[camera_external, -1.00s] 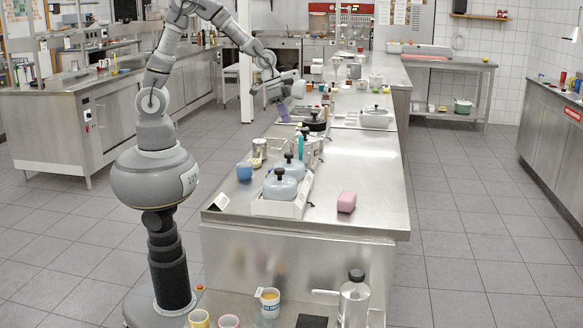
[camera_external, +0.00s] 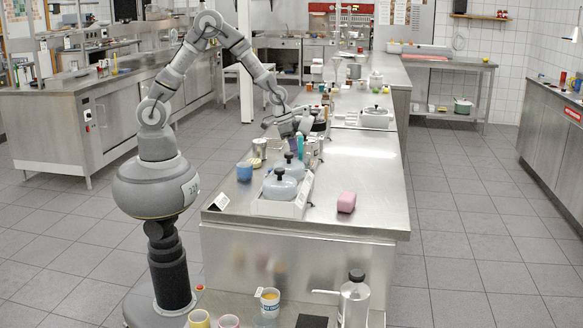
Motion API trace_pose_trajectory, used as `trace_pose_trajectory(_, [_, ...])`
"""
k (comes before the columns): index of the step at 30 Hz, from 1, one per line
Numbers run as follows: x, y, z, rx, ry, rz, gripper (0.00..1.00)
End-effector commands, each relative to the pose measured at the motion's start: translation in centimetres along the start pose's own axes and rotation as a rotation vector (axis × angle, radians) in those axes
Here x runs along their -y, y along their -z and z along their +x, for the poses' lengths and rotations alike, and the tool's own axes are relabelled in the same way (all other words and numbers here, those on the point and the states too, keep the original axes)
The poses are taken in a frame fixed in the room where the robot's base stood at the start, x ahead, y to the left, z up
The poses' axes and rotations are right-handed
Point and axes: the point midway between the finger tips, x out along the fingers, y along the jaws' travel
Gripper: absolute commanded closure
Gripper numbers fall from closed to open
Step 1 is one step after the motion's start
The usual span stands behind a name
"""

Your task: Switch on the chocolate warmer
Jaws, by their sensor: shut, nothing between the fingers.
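A white unit with grey-blue domed lids and black knobs (camera_external: 296,209) stands on the near part of the steel counter; it looks like the chocolate warmer, though I cannot be sure. Its switch cannot be made out. Another white lidded unit (camera_external: 376,121) stands farther back. My gripper (camera_external: 303,132) is shut and empty, above the counter just behind the near unit's rear lid. Small bottles and jars stand close to it, and I cannot tell whether it touches any of them. The fingertips are small and partly blend with these things.
A blue cup (camera_external: 244,172), a metal can (camera_external: 259,148) and a small sign (camera_external: 220,202) stand left of the near unit. A pink block (camera_external: 346,202) lies to its right. The counter's right side (camera_external: 365,165) is clear.

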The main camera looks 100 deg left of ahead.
Motion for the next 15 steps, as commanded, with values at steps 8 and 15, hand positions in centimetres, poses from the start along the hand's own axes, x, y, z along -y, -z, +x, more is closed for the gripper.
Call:
trace_pose_trajectory(8, [0.0, -0.17, 0.88, 0.0, 0.0, 0.0, 1.0])
trace_pose_trajectory(15, [-0.02, -0.1, 0.83, 0.007, -0.001, 0.0, 1.0])
